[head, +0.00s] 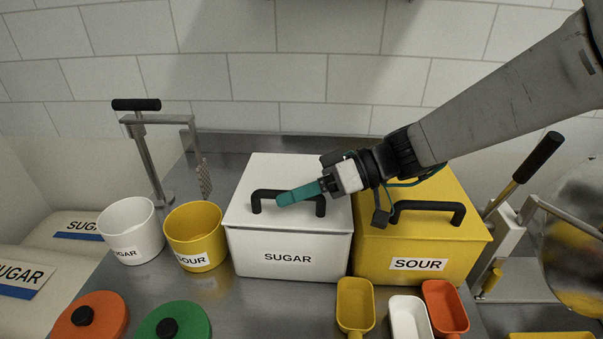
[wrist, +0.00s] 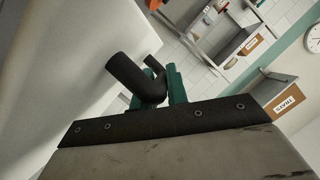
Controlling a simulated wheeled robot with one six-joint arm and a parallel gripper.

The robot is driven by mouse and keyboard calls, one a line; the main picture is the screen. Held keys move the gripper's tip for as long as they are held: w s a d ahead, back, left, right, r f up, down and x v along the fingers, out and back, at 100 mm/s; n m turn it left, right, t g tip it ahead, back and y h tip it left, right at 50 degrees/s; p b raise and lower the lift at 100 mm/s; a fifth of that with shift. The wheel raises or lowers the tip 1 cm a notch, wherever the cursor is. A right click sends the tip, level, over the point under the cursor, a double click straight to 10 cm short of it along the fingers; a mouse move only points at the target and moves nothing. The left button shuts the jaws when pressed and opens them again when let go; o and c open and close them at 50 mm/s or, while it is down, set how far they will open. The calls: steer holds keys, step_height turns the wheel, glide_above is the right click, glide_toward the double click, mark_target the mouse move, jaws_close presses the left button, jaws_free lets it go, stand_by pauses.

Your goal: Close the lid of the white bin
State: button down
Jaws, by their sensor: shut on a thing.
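The white bin (head: 287,256), labelled SUGAR, stands on the metal counter. Its white lid (head: 262,178) appears to lie flat on top, with no gap visible in the head view. A black bar handle (head: 258,197) is fixed on the lid. My gripper (head: 290,196) is at this handle, its teal fingers lying across the bar from the right. In the wrist view the black handle (wrist: 137,77) passes between the teal fingers (wrist: 172,84), which are shut on it. The fingers hide part of the handle in the head view.
The yellow SOUR bin (head: 425,240) stands close on the right, under my arm. A white tub (head: 128,228) and a yellow tub (head: 193,240) stand left. Scoops (head: 354,302) and round lids (head: 175,325) lie in front. A lever press (head: 150,155) stands behind the tubs.

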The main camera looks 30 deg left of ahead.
steer(key=shift+f, duration=0.6)
steer(key=shift+f, duration=0.1)
steer(key=c, duration=1.4)
jaws_free()
steer(key=shift+a+f+t, duration=0.1)
steer(key=shift+t, duration=0.2)
